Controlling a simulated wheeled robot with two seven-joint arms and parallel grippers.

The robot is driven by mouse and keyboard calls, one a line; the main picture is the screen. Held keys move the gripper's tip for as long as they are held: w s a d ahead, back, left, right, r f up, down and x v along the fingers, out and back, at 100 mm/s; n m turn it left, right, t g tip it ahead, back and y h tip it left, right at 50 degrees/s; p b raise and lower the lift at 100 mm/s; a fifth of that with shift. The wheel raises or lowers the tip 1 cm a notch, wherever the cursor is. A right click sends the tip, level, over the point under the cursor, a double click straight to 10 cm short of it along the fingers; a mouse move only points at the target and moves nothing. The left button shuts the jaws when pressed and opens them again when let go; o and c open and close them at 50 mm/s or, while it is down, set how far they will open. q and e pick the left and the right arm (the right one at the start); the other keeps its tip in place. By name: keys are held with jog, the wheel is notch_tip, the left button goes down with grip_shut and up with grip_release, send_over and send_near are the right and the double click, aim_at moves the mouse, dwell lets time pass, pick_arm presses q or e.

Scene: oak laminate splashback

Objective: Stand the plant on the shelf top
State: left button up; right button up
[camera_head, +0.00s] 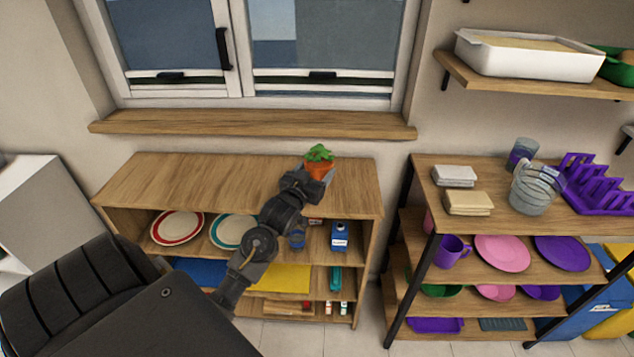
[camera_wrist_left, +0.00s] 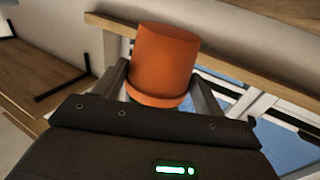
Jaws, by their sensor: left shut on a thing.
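The plant (camera_head: 319,154) has green leaves in a small orange-brown pot and stands upright in the head view. My left gripper (camera_head: 316,174) is shut on its pot, over the right part of the shelf top (camera_head: 190,183). I cannot tell whether the pot touches the wood. The shelf top is otherwise bare. My right gripper is not in view.
Below the shelf top are a red-rimmed plate (camera_head: 177,227), a teal-rimmed plate (camera_head: 231,231) and a blue-and-white carton (camera_head: 339,236). A window sill (camera_head: 250,124) runs behind. To the right, a rack (camera_head: 425,180) holds glasses and a purple dish rack (camera_head: 598,185).

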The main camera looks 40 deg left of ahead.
pick_arm(q)
jog(key=shift+w+a+f, duration=0.15)
jog(key=shift+w+f, duration=0.3)
jog(key=shift+f, duration=0.05)
jog(key=shift+w+f, duration=0.15)
jog(key=shift+f, duration=0.05)
notch_tip(320, 180, down, 2)
jog(key=shift+w+f, duration=0.1)
jog(key=shift+f, duration=0.05)
jog(key=shift+a+f, duration=0.1)
jog(key=shift+f, duration=0.6)
jog(key=o, duration=1.1)
jog(key=shift+o, duration=0.4)
jog(key=shift+s, duration=0.35)
jog(key=v, duration=1.1)
jog(key=shift+s+b, duration=0.2)
jog(key=shift+b, duration=0.15)
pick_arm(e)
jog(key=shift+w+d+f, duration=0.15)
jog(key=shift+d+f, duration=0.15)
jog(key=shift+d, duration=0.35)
